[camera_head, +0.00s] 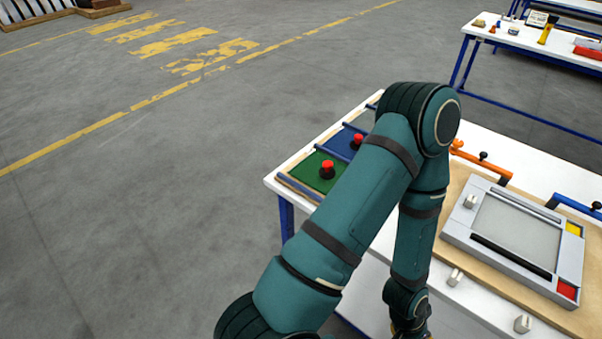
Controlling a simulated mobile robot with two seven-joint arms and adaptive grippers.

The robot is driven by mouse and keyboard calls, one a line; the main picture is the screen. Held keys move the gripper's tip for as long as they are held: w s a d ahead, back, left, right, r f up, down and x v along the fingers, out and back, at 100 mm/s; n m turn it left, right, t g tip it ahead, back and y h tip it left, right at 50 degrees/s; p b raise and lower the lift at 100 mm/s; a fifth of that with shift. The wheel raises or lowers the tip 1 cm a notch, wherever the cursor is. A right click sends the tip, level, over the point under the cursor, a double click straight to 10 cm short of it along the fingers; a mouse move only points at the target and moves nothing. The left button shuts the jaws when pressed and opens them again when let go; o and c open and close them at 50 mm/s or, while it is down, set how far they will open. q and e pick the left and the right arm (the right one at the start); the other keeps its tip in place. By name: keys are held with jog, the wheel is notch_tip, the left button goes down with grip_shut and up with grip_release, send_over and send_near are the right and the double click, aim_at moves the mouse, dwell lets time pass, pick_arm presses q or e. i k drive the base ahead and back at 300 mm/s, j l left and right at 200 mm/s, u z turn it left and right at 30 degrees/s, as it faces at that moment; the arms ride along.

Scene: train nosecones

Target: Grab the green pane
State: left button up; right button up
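The green pane (308,172) lies flat near the left corner of the white table, with a red knob (327,169) standing on it. My teal arm rises from the bottom edge, bends at the elbow above the table and hangs down again, covering the area just right of the pane. A small part of the gripper at its end, which I take as my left gripper (410,331), shows at the bottom edge, well below and right of the pane. Its fingers are cut off or hidden. My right gripper is out of view.
A blue pane (340,144) with a red knob (357,141) lies behind the green one. A grey framed fixture (462,236) on a wooden board, with orange (482,160) and blue (577,204) clamps, fills the right side. Open floor lies left of the table.

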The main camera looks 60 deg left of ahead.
aim_at(321, 171)
jog(key=u, duration=1.8)
jog(key=i+j, duration=0.25)
jog(key=j, duration=0.3)
jog(key=i+j, duration=0.15)
jog(key=j+z, duration=0.05)
jog(key=j, duration=0.05)
